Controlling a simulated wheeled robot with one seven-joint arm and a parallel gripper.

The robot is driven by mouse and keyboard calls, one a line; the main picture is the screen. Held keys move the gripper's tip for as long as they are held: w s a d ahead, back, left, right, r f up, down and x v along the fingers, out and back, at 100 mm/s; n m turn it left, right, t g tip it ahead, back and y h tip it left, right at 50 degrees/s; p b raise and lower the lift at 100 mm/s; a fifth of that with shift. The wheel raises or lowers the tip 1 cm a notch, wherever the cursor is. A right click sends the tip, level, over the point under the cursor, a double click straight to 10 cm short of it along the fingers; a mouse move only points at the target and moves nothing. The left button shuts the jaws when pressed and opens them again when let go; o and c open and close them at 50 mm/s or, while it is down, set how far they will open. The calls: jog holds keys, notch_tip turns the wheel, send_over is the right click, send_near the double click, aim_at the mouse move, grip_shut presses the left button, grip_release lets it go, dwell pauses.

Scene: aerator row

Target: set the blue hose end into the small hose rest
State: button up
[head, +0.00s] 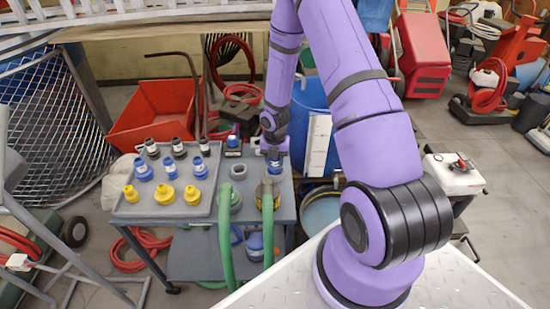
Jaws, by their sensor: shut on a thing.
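My gripper (273,151) is at the back right of the grey cart top, pointing down and shut on a blue piece, which I take to be the blue hose end (274,166). The hose end is small and partly covered by the gripper, and I cannot tell whether it touches the cart top. An empty grey ring (238,171), which looks like the small hose rest, stands to its left. A larger grey ring (230,200) in front has a green hose at it. A yellow hose end (267,192) with another green hose is close in front of my gripper.
A grey tray (205,205) on the cart's left holds several yellow, blue and dark fittings. A small blue and black object (233,144) stands at the back. A blue barrel (312,95) is behind my arm. Red hose (142,250) lies on the floor.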

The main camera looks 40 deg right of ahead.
jog(key=shift+f, duration=1)
jog(key=o, duration=1.1)
notch_tip(320, 180, up, 11)
jog(key=shift+r, duration=0.1)
jog(key=s+a+r+m+t+h, duration=0.1)
jog(key=s+a+r+m, duration=0.1)
jog(key=r+m, duration=0.5)
jog(key=s+a+r+m+t, duration=0.1)
jog(key=s+a+r+m, duration=0.15)
jog(key=r, duration=0.85)
jog(key=s+a+r+m+h, duration=0.1)
jog(key=s+r+m, duration=0.25)
jog(key=r, duration=0.45)
jog(key=s+a+r+m+t+y, duration=0.1)
jog(key=s+a+r+m, duration=0.2)
jog(key=s+r+m, duration=0.3)
jog(key=s+a+r+m+t+y, duration=0.1)
jog(key=s+a+r+m, duration=0.3)
jog(key=s, duration=0.8)
notch_tip(320, 180, up, 3)
jog(key=m+t, duration=0.1)
jog(key=m, duration=0.3)
jog(key=shift+s+a+f, duration=0.15)
jog(key=shift+s+a, duration=0.05)
